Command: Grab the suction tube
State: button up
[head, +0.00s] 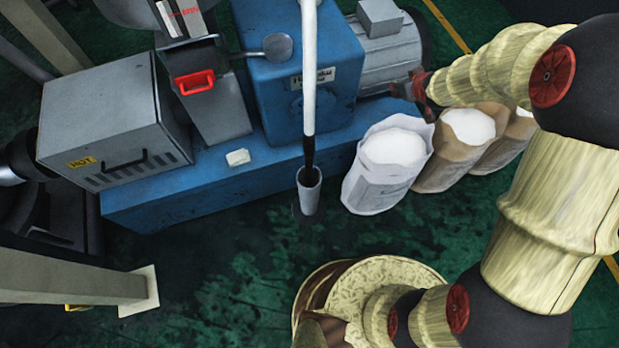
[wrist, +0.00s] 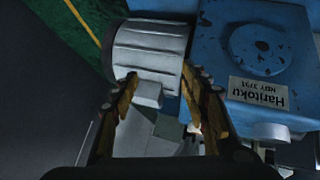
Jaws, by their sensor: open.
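A white tube (head: 309,70) hangs down in front of the blue machine in the head view. Its dark lower end (head: 308,155) leads to a grey open-topped cylinder (head: 309,192); whether they touch is unclear. I take this hanging assembly to be the suction tube. My gripper (head: 412,90) is to its right, apart from it, beside the grey motor and above the sacks. In the wrist view my gripper (wrist: 162,80) has its two fingers spread, with the grey motor (wrist: 148,45) beyond them. I cannot make out the tube in the wrist view.
The blue machine (head: 275,90) stands behind the tube, with a grey "HOT" box (head: 100,115) at left. Several open sacks, including a white one (head: 375,185), stand right of the cylinder. A beige post (head: 70,278) is at lower left. Green floor (head: 230,270) in front is clear.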

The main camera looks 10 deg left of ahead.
jog(key=w+a+f+n+y, duration=0.1)
jog(key=a+f, duration=0.2)
jog(key=f, duration=0.4)
jog(key=w+a+f+n+y, duration=0.15)
jog(key=a+f, duration=0.25)
jog(key=f, duration=0.4)
jog(key=n+g+y+p, duration=0.2)
jog(key=n+y, duration=0.1)
jog(key=y, duration=0.5)
send_near(312, 174)
jog(key=w+a, duration=0.2)
jog(key=a, duration=0.1)
jog(key=shift+h, duration=0.25)
jog(key=b+x, duration=0.1)
jog(key=x, duration=0.4)
jog(key=f+b+x, duration=0.1)
jog(key=x, duration=0.1)
jog(key=shift+s+b, duration=0.25)
jog(key=shift+b, duration=0.1)
jog(key=shift+w+a+f, duration=0.2)
jog(key=shift+w+a, duration=0.05)
jog(key=shift+a, duration=0.15)
jog(key=shift+c, duration=0.9)
grip_shut()
